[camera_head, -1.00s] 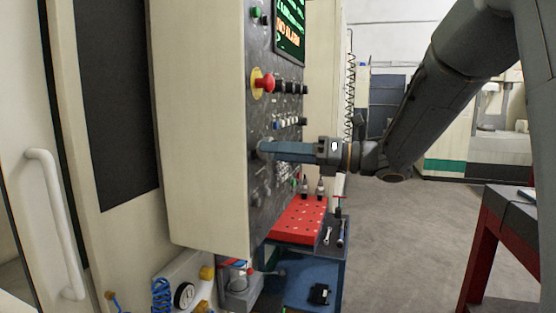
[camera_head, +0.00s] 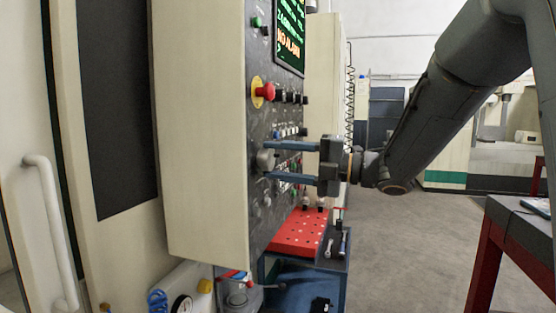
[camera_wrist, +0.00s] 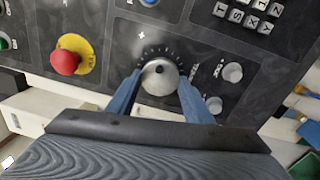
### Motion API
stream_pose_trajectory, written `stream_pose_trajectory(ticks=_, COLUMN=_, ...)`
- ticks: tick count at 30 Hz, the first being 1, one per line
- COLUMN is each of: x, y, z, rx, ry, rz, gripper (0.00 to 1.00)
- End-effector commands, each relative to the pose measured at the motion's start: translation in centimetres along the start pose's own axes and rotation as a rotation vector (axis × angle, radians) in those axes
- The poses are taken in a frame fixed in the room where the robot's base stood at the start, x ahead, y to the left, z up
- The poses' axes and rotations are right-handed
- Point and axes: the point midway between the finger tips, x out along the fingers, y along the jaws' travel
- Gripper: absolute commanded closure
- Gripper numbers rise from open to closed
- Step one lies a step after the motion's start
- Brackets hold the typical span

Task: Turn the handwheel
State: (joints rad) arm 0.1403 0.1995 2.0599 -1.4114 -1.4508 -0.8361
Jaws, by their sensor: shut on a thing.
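The handwheel (camera_head: 265,160) is a round silver knob with a dark spot on its face. It sits on the dark control panel. In the wrist view the handwheel (camera_wrist: 160,77) is ringed by scale marks, with a plus sign above left. My gripper (camera_head: 268,160) is shut on the handwheel, with one blue finger above it and one below in the head view. In the wrist view the fingers of my gripper (camera_wrist: 159,84) lie on its left and right sides. The far side of the handwheel is hidden.
A red emergency button (camera_head: 265,91) on a yellow ring sits above on the panel, also in the wrist view (camera_wrist: 66,55). Smaller knobs (camera_wrist: 232,72) lie close to the right finger there. A red perforated plate (camera_head: 298,232) is below. Open floor (camera_head: 400,250) lies to the right.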

Motion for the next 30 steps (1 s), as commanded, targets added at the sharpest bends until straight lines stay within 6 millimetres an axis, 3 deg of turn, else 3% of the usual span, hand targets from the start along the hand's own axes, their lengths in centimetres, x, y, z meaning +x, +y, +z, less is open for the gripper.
stream_pose_trajectory(ticks=18, x=-0.01, y=0.35, z=0.0, rx=0.533, ry=-0.026, rz=0.003, gripper=0.76)
stream_pose_trajectory(ticks=30, x=-0.01, y=0.32, z=0.05, rx=0.688, ry=-0.034, rz=0.006, gripper=0.76)
